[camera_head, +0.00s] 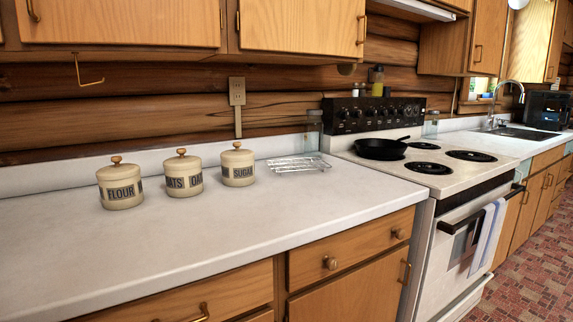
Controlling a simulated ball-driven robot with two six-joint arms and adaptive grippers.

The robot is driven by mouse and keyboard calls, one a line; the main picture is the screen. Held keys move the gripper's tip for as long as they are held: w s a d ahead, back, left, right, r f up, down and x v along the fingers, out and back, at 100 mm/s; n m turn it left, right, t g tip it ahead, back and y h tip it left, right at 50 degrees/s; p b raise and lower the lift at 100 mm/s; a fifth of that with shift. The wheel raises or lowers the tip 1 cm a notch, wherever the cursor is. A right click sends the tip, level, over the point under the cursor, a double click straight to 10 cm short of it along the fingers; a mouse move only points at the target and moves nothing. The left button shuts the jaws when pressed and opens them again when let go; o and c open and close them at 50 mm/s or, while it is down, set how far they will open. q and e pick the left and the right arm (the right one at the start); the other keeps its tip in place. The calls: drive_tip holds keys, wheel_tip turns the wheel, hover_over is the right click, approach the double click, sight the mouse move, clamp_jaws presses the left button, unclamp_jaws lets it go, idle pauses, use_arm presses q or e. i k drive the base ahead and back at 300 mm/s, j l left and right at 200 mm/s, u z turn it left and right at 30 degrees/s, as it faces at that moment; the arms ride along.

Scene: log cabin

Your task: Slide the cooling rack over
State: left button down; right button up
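The cooling rack (297,164) is a small silver wire rack. It lies flat on the white countertop (200,240), toward the back, between the sugar canister and the stove. Neither of my grippers is in view, and nothing touches the rack from my side.
Three cream canisters with wooden knobs, flour (121,186), oats (183,175) and sugar (237,167), stand left of the rack. A stove (450,185) with a black skillet (381,149) is to the right. A glass jar (313,131) stands behind the rack. The counter's front is clear.

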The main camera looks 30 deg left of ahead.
sight(331, 167)
drive_tip(key=i+l+u, duration=0.15)
drive_tip(key=i+u, duration=0.2)
drive_tip(key=i+l+u, duration=0.2)
drive_tip(key=u, duration=0.15)
drive_tip(key=i+l+u, duration=0.35)
drive_tip(key=k, duration=0.1)
